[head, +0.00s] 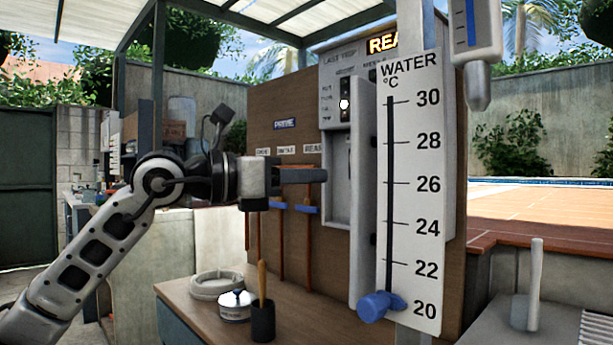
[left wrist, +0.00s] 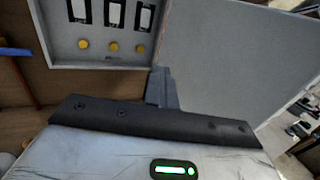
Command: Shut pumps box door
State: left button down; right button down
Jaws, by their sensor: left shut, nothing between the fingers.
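The pumps box is a grey box on the brown panel. In the head view its side (head: 340,180) shows just past my left gripper. Its door (head: 363,215) stands open, seen nearly edge-on and partly hidden by the water thermometer board. In the left wrist view the box (left wrist: 100,60) shows dark switches and yellow knobs inside, and the open door (left wrist: 240,70) fills the upper right. My left gripper (head: 322,175) is shut and empty, its fingers pointing right at the box opening. In the left wrist view its fingers (left wrist: 162,88) lie near the hinge-side edge between box and door; contact is unclear. My right gripper is out of view.
The white thermometer board (head: 412,190) stands in front of the door at right, with a blue knob (head: 380,305) at its foot. Pipes with blue handles (head: 306,208) run below my left gripper. A wooden counter (head: 190,315) holds a tin (head: 236,306) and a dark cup (head: 263,322).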

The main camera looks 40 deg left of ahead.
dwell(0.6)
pick_arm(q)
jog(key=c, duration=1.8)
grip_release()
jog(key=shift+o, duration=0.2)
jog(key=shift+s, duration=0.1)
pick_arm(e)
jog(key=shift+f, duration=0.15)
